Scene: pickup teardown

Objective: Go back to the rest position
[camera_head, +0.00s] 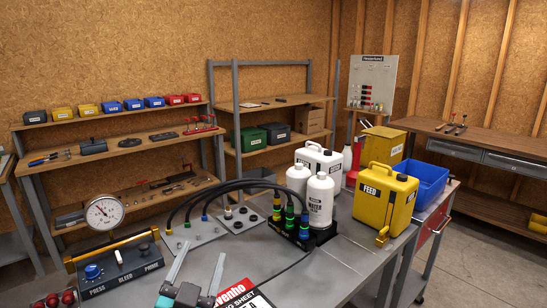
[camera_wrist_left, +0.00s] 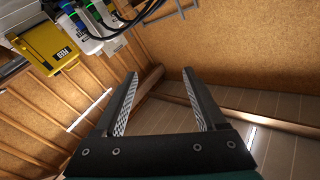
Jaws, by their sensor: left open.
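My left gripper (camera_head: 202,250) is at the bottom of the head view, over the near part of the metal bench (camera_head: 330,268). Its two fingers are apart with nothing between them. In the left wrist view, the left gripper (camera_wrist_left: 160,73) also shows open and empty, with a picture that is turned over. My right gripper is in neither view.
A dial gauge box (camera_head: 118,265), a plate with black hoses (camera_head: 194,232), white bottles (camera_head: 320,200) and a yellow FEED can (camera_head: 383,197) stand on the bench. A printed sheet (camera_head: 243,295) lies beside the left gripper. Shelves (camera_head: 120,164) stand behind.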

